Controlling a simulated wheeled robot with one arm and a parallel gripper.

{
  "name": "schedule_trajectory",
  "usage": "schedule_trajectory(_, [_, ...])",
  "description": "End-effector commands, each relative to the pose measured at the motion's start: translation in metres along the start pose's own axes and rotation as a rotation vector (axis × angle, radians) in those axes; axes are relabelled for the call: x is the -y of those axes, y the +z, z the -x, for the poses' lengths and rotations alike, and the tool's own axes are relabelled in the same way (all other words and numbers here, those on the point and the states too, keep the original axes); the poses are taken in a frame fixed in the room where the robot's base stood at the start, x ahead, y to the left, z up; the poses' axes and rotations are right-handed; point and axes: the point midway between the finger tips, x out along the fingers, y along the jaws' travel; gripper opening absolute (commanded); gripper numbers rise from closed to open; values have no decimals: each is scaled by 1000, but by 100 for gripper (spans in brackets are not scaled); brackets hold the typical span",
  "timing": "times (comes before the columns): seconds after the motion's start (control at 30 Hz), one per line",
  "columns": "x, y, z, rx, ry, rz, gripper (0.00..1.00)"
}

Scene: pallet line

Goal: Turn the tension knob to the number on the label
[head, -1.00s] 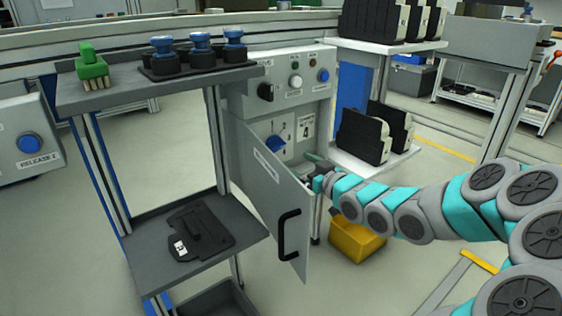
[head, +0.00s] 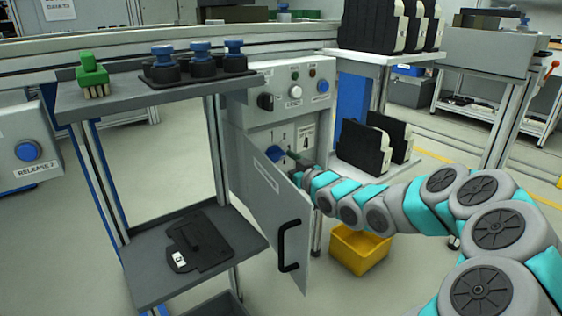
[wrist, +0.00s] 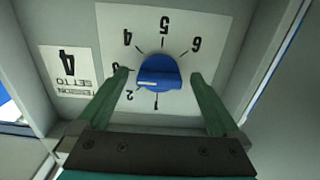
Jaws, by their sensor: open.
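The blue tension knob (wrist: 159,72) sits on a white dial plate (wrist: 183,37) numbered 1 to 6, which appears upside down in the wrist view. I cannot tell which number the knob points to. The label (wrist: 68,70) beside the dial reads "tension set to 4". My gripper (wrist: 159,74) is open, with one green finger on each side of the knob and a gap to it on both sides. In the head view, my gripper (head: 292,157) reaches into the open cabinet near the knob (head: 277,143). The label (head: 304,136) shows there too.
The cabinet door (head: 268,205) hangs open left of my arm. A shelf stand (head: 150,97) with blue-topped parts and a green part is at the left. Black-and-white parts stand on a shelf (head: 358,168) at the right. A yellow bin (head: 360,250) is on the floor below.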

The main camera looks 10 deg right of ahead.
Motion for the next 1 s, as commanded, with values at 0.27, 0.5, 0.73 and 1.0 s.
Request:
schedule_trajectory(0.27, [0, 0, -2, 0, 0, 0, 100])
schedule_trajectory(0.5, [0, 0, -2, 0, 1, 0, 78])
schedule_trajectory(0.73, [0, 0, -2, 0, 1, 0, 52])
schedule_trajectory(1.0, [0, 0, -2, 0, 1, 0, 21])
